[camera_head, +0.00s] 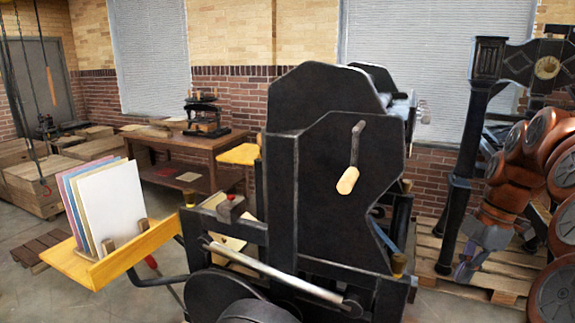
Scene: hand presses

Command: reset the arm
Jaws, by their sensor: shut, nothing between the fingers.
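Part of my arm is cut off by the right edge.
The press has a wooden-handled crank (350,170). A yellow shelf (130,255) holds several upright coloured sheets (105,205). A black iron frame (468,120) stands on the pallet (430,268) close to my arm. A wooden table (185,150) stands at the back.

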